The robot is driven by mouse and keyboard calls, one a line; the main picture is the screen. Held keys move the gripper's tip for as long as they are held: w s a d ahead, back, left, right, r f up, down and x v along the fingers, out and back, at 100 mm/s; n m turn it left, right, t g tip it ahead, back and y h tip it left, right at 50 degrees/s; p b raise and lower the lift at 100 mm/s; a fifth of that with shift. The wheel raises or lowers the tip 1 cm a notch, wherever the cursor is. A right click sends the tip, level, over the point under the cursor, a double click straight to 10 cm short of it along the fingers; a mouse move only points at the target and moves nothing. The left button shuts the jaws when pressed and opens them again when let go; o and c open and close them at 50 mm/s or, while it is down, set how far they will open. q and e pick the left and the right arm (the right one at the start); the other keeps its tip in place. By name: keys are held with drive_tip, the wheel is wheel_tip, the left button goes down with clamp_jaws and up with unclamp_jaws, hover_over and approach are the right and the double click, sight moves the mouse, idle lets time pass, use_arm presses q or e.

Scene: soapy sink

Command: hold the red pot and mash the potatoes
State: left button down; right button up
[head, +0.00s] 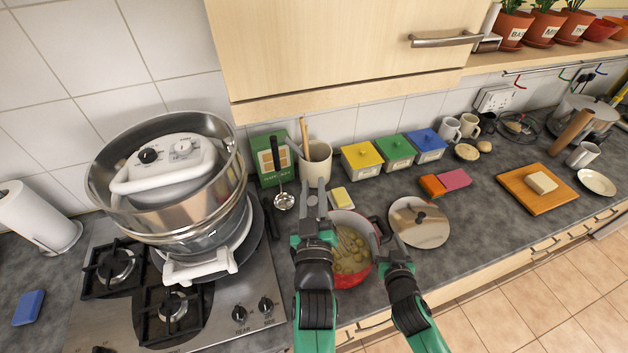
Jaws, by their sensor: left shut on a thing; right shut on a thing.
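The red pot (352,281) stands on the grey worktop, right of the hob. Pale yellow potatoes (352,262) lie in it. A thin grey metal shape in the pot looks like the masher (345,238); its handle is hidden by my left gripper. My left gripper (313,192) is above the pot's left edge, shut on what seems to be the masher. My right gripper (386,234) is at the pot's right rim, shut on the pot there; the exact grip is partly hidden.
A round lid (419,222) lies close right of the pot. A butter-like block (341,198) sits behind it. The hob (205,318) carries a large steel pot (190,205) with a white appliance at left. Yellow, green and blue boxes (397,152) line the wall.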

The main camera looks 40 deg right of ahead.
use_arm(q)
wheel_tip(320, 180, down, 2)
drive_tip(key=shift+d+f, duration=0.1)
drive_tip(key=shift+f, duration=1.85)
